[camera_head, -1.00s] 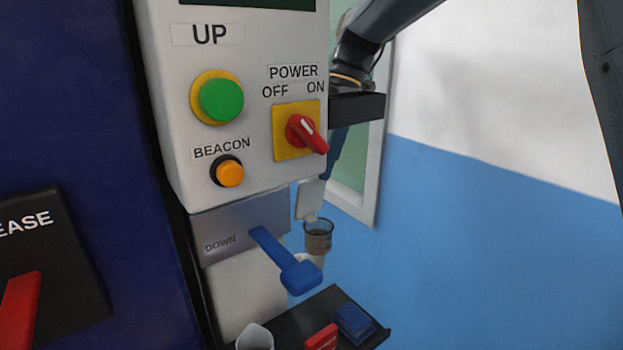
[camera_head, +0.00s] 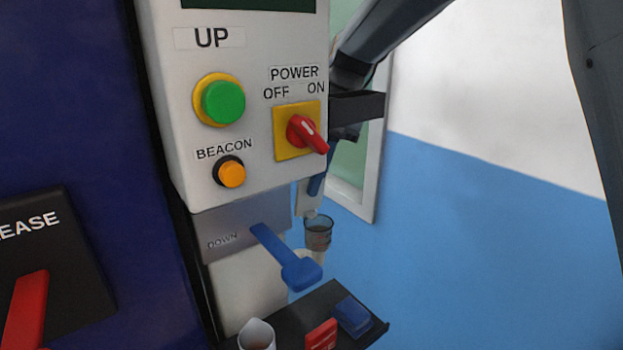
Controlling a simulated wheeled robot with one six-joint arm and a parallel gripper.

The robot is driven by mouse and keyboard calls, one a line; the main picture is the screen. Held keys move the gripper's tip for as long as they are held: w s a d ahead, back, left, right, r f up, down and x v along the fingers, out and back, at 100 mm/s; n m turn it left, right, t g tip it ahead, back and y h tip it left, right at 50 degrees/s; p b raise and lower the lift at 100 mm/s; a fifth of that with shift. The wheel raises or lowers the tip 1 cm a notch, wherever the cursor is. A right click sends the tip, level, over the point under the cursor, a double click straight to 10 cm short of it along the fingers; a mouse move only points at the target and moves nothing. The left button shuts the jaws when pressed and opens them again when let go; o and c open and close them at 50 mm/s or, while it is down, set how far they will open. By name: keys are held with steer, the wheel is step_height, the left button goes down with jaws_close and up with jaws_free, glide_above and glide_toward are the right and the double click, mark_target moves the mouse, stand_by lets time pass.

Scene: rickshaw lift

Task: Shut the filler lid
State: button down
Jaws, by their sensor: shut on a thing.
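The filler cup (camera_head: 318,232) is a small clear cup with brownish contents, below the control box at its right. The filler lid (camera_head: 308,202) is a pale flap standing up above the cup's back rim, so the cup's mouth is uncovered. My gripper (camera_head: 316,186) reaches down behind the right side of the control box. Its dark blue fingertip overlaps the lid's upper part, and it is shut on the lid. The box and a dark bracket hide much of the gripper, so the exact contact is not clear.
The control box (camera_head: 245,75) with its red power switch (camera_head: 306,133) stands close at the left. A blue DOWN lever (camera_head: 290,262) juts out left of the cup. Below is a black tray (camera_head: 290,326) with small items. Free room lies right, before the blue-and-white wall.

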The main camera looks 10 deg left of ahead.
mark_target(323, 190)
steer(key=shift+s+d+f, duration=0.1)
steer(key=shift+d, duration=0.05)
steer(key=d, duration=0.1)
steer(key=s+d+f+b, duration=0.1)
steer(key=s+d+b, duration=0.1)
steer(key=shift+s+f, duration=0.25)
steer(key=shift+f, duration=0.05)
steer(key=c, duration=1.7)
jaws_free()
steer(key=shift+w+a, duration=0.1)
steer(key=shift+r, duration=0.1)
steer(key=shift+w+a+r, duration=0.1)
steer(key=shift+a+r, duration=0.05)
